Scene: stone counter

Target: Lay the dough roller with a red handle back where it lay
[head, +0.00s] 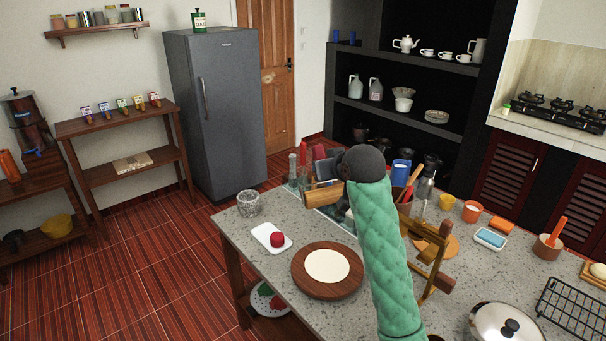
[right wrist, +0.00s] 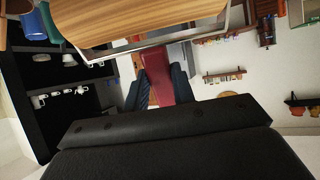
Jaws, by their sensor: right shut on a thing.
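The dough roller has a wooden cylinder (head: 321,194), which shows in the head view just left of my dark wrist. In the right wrist view its wooden body (right wrist: 145,20) fills the top, inside a silver frame. Its red handle (right wrist: 157,75) lies between the black fingers of my right gripper (right wrist: 159,88), which is shut on it. In the head view the wrist and green sleeve hide most of this gripper. The roller is at the counter's (head: 285,285) far left part; I cannot tell if it touches anything below. My left gripper is not in view.
A round wooden board (head: 300,281) with a white disc (head: 327,265) lies in front. A white dish (head: 264,233) with a red piece and a glass bowl (head: 249,203) stand left of the roller. A wooden stand (head: 432,255) and several utensils crowd the right.

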